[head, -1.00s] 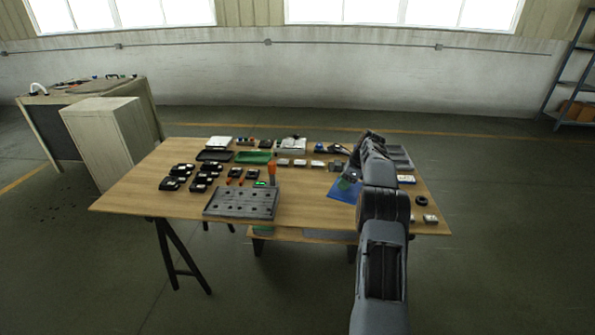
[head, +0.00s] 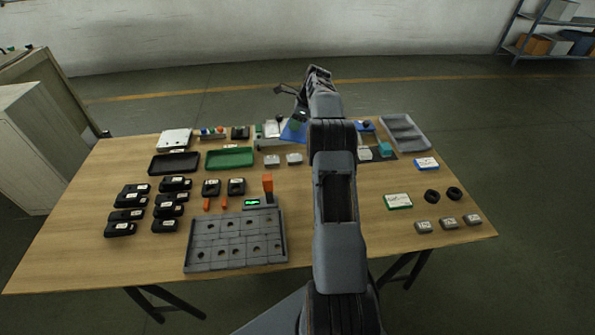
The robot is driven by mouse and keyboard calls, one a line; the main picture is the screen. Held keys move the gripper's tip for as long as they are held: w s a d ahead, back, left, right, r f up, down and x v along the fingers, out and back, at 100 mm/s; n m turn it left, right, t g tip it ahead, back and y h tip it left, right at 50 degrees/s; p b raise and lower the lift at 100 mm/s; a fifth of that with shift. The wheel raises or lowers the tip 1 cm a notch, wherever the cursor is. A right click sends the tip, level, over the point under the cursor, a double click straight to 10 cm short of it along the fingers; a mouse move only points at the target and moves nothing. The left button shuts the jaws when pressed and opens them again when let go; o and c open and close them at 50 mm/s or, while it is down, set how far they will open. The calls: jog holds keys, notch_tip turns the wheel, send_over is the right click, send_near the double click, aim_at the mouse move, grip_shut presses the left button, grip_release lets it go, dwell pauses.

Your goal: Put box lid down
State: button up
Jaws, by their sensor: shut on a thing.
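A flat blue panel, seemingly the box lid (head: 290,133), shows at the back middle of the table, just left of my arm. My gripper (head: 301,114) is at its upper right part and is shut on it. The panel looks tilted and is partly covered by my gripper and arm. Whether it touches the table or hangs above it cannot be told. The fingertips are small and dark. No open box that clearly matches the panel can be made out; my arm hides part of the back of the table.
The wooden table (head: 340,240) holds a grey holed plate (head: 236,240), a green tray (head: 230,157), a black tray (head: 174,163) and several black cases at left. A grey tray (head: 405,133) stands at back right. Small white blocks lie near the panel.

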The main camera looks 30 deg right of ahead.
jog(key=s+a+f, duration=0.1)
jog(key=s+f, duration=0.2)
jog(key=s, duration=0.1)
jog(key=s+a+f+b, duration=0.1)
jog(key=s+a+f, duration=0.1)
jog(key=s+f, duration=0.1)
jog(key=s+a+f, duration=0.1)
jog(key=s+f, duration=0.2)
jog(key=s, duration=0.2)
jog(key=shift+s+a+b, duration=0.1)
jog(key=shift+a+b, duration=0.1)
jog(key=shift+b, duration=0.15)
jog(key=shift+s+a+f, duration=0.1)
jog(key=shift+s+f, duration=0.25)
jog(key=shift+f, duration=1.55)
jog(key=shift+f, duration=0.1)
jog(key=o, duration=0.9)
jog(key=shift+o, duration=0.2)
